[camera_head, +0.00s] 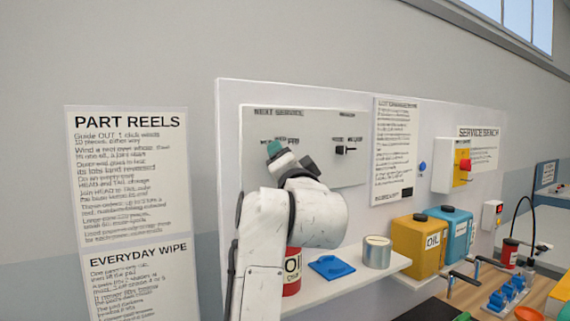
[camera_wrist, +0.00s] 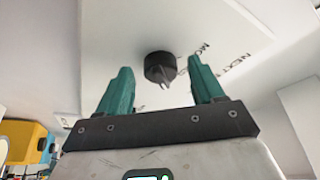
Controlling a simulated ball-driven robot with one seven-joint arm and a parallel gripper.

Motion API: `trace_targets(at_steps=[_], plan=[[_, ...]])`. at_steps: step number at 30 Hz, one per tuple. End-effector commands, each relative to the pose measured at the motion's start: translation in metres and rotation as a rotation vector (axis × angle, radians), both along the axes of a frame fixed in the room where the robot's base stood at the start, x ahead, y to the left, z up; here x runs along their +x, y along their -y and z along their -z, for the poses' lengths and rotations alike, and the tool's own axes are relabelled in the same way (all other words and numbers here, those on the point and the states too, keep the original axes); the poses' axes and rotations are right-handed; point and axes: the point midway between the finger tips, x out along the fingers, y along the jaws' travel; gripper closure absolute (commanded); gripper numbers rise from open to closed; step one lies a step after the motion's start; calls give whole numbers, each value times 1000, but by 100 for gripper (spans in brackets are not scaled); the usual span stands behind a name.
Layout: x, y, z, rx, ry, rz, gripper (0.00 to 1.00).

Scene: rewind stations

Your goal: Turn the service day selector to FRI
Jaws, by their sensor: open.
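The service day selector is a black round knob (camera_wrist: 160,68) on a pale panel, seen in the wrist view just beyond the fingertips. Small day letters sit beside it, mostly cut off or hidden, so I cannot read its setting. My gripper (camera_wrist: 160,88) is open, its two green fingers spread on either side of the knob, apart from it and empty. In the head view my gripper (camera_head: 274,148) is in front of the panel (camera_head: 320,176) headed NEXT SERVICE and hides the knob.
A shelf (camera_head: 340,280) below the panel holds a red oil can (camera_head: 292,270), a blue cloth-like item (camera_head: 331,266) and a grey tin (camera_head: 377,252). Yellow (camera_head: 418,248) and blue (camera_head: 456,232) canisters stand to the right. The wall left of the panel carries printed posters (camera_head: 130,175).

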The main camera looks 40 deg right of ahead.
Motion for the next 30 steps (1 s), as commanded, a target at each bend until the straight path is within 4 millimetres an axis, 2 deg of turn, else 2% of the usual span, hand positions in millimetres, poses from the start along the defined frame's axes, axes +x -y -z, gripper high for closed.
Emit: trace_targets(at_steps=[5,15,19,24,30], plan=[[-10,-8,5,-1,2,0,33],[-61,-42,21,-1,3,-1,33],[-76,-52,24,-1,1,-1,33],[-85,-59,26,-1,1,-1,33],[-87,-59,26,0,-1,-1,33]])
